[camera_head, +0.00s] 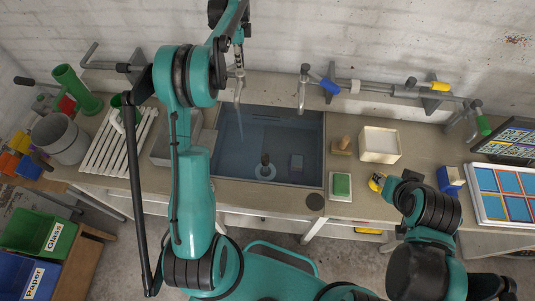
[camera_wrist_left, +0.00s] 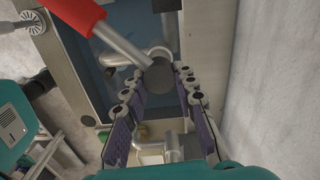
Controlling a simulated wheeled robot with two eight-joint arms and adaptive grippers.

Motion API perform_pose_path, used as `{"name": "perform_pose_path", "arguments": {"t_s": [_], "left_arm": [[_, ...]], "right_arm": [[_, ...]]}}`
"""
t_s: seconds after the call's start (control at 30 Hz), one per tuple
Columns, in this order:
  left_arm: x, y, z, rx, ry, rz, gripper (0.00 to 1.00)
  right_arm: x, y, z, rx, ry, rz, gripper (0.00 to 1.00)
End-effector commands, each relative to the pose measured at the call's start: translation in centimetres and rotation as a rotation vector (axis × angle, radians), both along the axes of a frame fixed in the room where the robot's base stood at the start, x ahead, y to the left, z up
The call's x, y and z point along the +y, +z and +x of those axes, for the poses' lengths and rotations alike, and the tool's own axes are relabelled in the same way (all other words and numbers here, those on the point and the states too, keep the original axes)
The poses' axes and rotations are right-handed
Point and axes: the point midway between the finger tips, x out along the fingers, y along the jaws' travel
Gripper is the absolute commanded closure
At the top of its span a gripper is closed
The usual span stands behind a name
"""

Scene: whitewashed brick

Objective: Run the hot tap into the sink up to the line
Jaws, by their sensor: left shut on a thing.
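The sink (camera_head: 318,140) is set in the worktop and looks blue inside, as if it holds water. A thin stream seems to fall from the left spout (camera_head: 238,88). My left gripper (camera_head: 239,38) is at the wall above that spout. In the left wrist view my left gripper (camera_wrist_left: 157,78) is shut on the dark round end of a tap's metal lever (camera_wrist_left: 120,45), which has a red sleeve (camera_wrist_left: 72,14). A second spout (camera_head: 303,88) with a blue sleeve (camera_head: 330,86) stands to the right. I cannot make out a fill line.
A dark plug-like thing (camera_head: 265,167) and a small block (camera_head: 296,161) are in the sink. A white drying rack (camera_head: 118,145) and grey bucket (camera_head: 60,138) stand left. A green sponge (camera_head: 341,186), pale box (camera_head: 380,144) and window-like panel (camera_head: 505,192) lie right.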

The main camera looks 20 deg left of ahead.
Motion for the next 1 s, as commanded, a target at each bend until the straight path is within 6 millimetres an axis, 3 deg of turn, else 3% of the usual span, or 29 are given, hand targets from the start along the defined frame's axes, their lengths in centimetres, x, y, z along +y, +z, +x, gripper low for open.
{"name": "perform_pose_path", "arguments": {"t_s": [0.2, 0.23, 0.3, 0.67, 0.77, 1.0], "left_arm": [[0.0, -0.1, 0.0, 0.001, -0.071, 0.000, 1.00], [0.0, -0.1, 0.0, 0.001, -0.071, 0.000, 0.67], [0.0, 0.0, 0.0, 0.001, -0.070, 0.000, 0.49], [0.0, 0.3, 0.0, 0.000, -0.068, 0.000, 0.48], [0.0, 1.4, 0.0, 0.000, -0.067, 0.000, 0.48], [0.0, 6.5, -0.1, 0.000, -0.068, 0.000, 0.48]], "right_arm": [[0.0, -0.1, 0.0, 0.000, 0.000, 0.000, 0.60], [0.0, -0.1, 0.0, 0.000, 0.000, 0.000, 0.60], [0.0, -0.1, 0.0, 0.000, 0.000, 0.000, 0.60], [0.0, -0.1, 0.0, 0.000, 0.000, 0.000, 0.60], [0.0, -0.1, 0.0, 0.000, 0.000, 0.000, 0.60], [0.0, -0.1, 0.0, 0.000, 0.000, 0.000, 0.60]]}}
